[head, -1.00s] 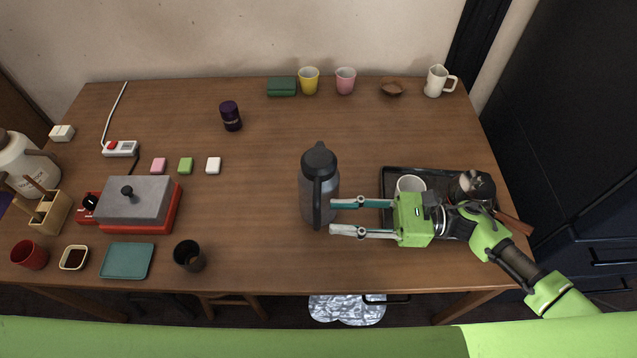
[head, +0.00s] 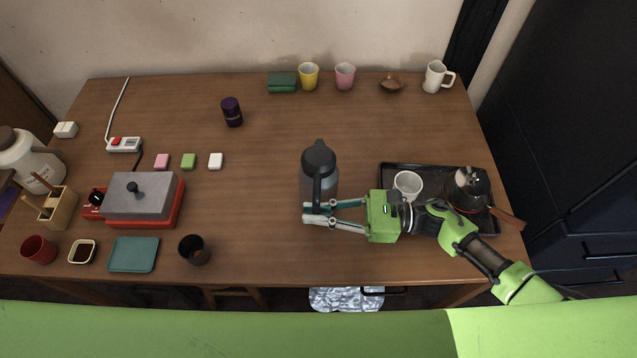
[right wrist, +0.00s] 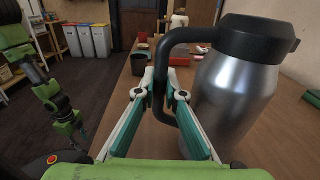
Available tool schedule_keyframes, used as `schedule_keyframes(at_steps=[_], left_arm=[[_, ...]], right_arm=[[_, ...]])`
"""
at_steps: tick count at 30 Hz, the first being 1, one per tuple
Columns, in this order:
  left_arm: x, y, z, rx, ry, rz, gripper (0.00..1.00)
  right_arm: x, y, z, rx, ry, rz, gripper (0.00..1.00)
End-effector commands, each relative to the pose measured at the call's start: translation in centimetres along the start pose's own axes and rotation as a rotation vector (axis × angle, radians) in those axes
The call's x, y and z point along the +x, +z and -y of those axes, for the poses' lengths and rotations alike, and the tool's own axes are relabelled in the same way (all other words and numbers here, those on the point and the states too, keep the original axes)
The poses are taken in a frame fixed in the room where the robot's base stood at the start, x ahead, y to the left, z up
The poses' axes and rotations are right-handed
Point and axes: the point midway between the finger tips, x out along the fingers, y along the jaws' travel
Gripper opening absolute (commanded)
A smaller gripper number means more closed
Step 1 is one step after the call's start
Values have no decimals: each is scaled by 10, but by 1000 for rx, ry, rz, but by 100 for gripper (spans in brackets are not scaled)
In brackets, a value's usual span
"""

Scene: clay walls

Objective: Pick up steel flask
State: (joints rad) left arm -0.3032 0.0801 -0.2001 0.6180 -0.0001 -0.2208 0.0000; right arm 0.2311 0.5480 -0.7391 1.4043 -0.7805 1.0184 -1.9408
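The steel flask (head: 320,187) stands upright on the wooden table, a silver body with a black lid and a black handle. It fills the right side of the right wrist view (right wrist: 230,95). My right gripper (head: 307,212) is at the handle, its fingers drawn in on both sides of the handle. In the right wrist view the handle runs between the fingertips (right wrist: 160,96). My left gripper is not in the head view; part of a green and black arm of mine shows at the left of the right wrist view, its fingers not clear.
Right of the flask is a black tray (head: 432,166) with a white cup (head: 408,184) and a dark kettle (head: 467,190), under my right arm. A dark cup (head: 194,250) and a red-based grill box (head: 140,197) stand left.

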Motion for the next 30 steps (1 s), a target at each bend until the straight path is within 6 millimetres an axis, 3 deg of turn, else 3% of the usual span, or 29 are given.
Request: schedule_keyframes(at_steps=[16, 21, 30], left_arm=[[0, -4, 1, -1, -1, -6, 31], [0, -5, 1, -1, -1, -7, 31], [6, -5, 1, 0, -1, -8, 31]], right_arm=[[0, 15, 2, -9, 0, 6, 0], [0, 38, 0, -12, 1, 7, 0], [-17, 84, -40, -9, 2, 5, 0]])
